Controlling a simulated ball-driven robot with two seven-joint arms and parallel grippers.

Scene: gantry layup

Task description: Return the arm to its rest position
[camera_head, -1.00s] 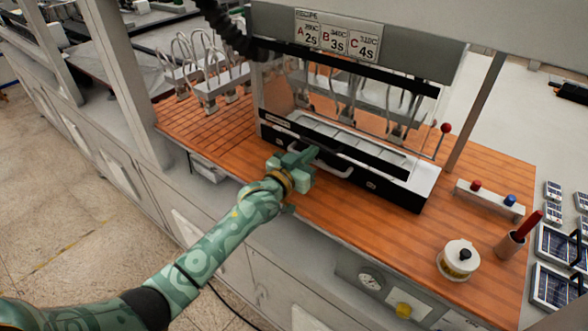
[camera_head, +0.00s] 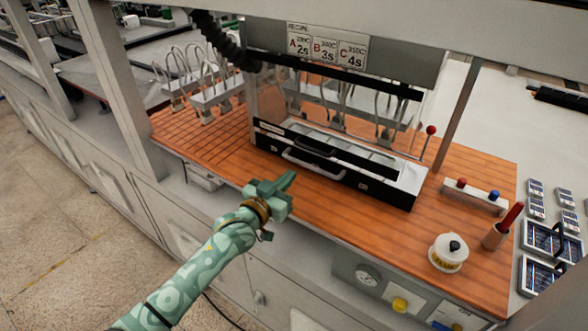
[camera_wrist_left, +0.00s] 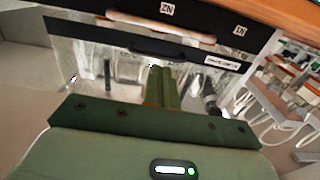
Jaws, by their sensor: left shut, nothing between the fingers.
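My left gripper (camera_head: 284,183) is green, shut and empty. In the head view it hangs in front of the front edge of the wooden bench top, apart from the machine. My left arm (camera_head: 200,270) reaches up to it from the lower left. The black and white machine (camera_head: 340,165) stands behind it with a pale handle (camera_head: 313,164) on its front. In the left wrist view the closed fingers (camera_wrist_left: 160,88) point toward the machine's black front (camera_wrist_left: 190,30), which appears upside down. My right gripper is in neither view.
The wooden bench top (camera_head: 300,205) carries a white round pot (camera_head: 449,252), a red-handled tool in a holder (camera_head: 503,228) and a button box (camera_head: 474,194). A metal post (camera_head: 125,90) rises at left. Solar panels (camera_head: 545,240) lie at right. Open floor (camera_head: 60,240) is at left.

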